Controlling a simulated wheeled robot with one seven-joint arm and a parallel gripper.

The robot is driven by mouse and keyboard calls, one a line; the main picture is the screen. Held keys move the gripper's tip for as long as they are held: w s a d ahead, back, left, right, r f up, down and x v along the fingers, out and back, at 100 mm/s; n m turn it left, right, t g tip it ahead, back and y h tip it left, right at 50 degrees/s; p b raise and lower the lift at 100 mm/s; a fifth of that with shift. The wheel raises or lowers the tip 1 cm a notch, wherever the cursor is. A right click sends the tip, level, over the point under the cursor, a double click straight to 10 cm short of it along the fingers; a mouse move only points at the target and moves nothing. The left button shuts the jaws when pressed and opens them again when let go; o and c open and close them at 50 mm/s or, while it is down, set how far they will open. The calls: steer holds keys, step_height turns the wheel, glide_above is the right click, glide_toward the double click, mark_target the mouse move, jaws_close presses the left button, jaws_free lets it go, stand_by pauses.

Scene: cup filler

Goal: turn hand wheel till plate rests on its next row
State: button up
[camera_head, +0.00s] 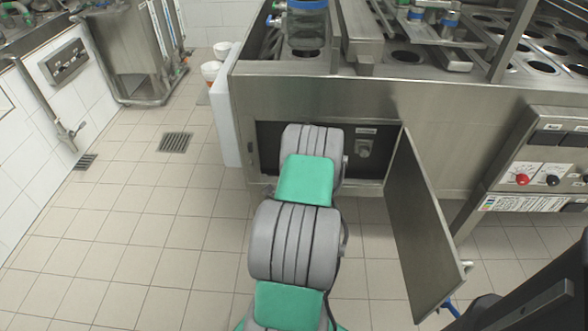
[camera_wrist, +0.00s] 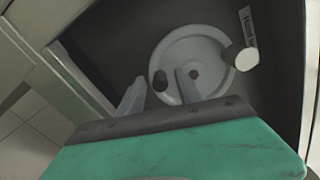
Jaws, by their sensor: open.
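The hand wheel (camera_wrist: 205,48) is a pale grey disc inside the dark cabinet, with a white knob (camera_wrist: 247,59) at its right edge. A label (camera_wrist: 248,27) beside it begins with "Hand"; the rest is cut off. My gripper (camera_wrist: 159,76) is open in front of the wheel's lower left part, its two grey fingers apart. A dark round spot shows between the fingertips. I cannot tell whether a finger touches the wheel. The knob is to the right of both fingers. In the head view my arm hides the wheel and gripper. A metal plate (camera_head: 511,50) with rows of holes lies on the machine top.
The cabinet door (camera_head: 425,225) stands open to the right of my arm. The cabinet opening (camera_head: 270,150) is close around my arm. A control panel (camera_head: 548,160) with a red knob is further right. Tiled floor at the left is clear, with drain grates (camera_head: 174,142).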

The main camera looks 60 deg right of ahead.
steer(key=b+v, duration=0.3)
steer(key=v, duration=0.4)
steer(key=shift+a+b, duration=0.25)
steer(key=shift+b, duration=0.1)
steer(key=shift+s, duration=0.15)
stand_by(1.0)
